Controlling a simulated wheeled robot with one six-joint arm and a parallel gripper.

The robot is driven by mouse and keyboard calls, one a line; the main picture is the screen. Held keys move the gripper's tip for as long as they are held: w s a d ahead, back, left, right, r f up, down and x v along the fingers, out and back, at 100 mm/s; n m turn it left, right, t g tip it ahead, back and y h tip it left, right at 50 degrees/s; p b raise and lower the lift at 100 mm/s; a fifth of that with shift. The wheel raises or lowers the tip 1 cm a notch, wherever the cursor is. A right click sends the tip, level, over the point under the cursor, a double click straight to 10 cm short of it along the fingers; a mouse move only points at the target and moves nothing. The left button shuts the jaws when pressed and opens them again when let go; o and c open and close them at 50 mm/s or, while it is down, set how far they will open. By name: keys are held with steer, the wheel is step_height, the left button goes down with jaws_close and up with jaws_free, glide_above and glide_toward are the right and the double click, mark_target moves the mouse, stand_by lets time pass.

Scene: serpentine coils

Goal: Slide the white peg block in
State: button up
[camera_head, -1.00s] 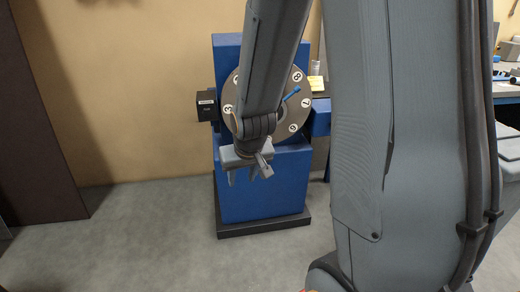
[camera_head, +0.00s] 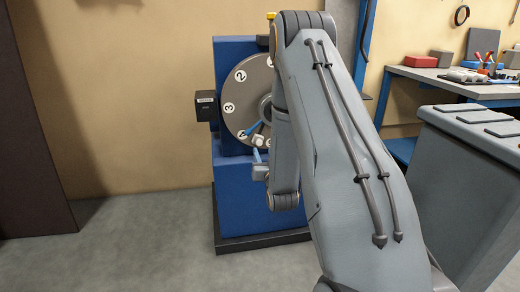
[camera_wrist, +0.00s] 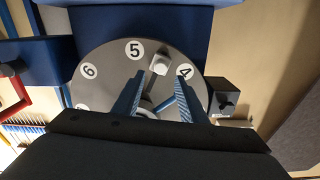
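The white peg block (camera_wrist: 159,65) is a small pale block at the face of a round grey dial (camera_wrist: 108,62), between the numbers 5 and 4. In the head view the block (camera_head: 258,140) shows near the dial's lower edge, just left of my arm. My gripper (camera_wrist: 159,76) is open, its two blue fingers apart and pointing at the dial. In the wrist view the block lies between or just beyond the fingertips; contact cannot be told. In the head view my gripper (camera_head: 255,143) is partly hidden by my arm. I cannot make out a slot for the block.
The dial is on a blue stand (camera_head: 232,200) with a dark base. A black box (camera_head: 205,107) is fixed at its left side. A workbench (camera_head: 455,82) with tools stands at right. The floor (camera_head: 120,250) left of the stand is clear.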

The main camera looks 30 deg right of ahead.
mark_target(260, 144)
steer(key=x, duration=0.6)
steer(key=shift+w, duration=0.35)
steer(key=shift+c, duration=0.4)
jaws_close()
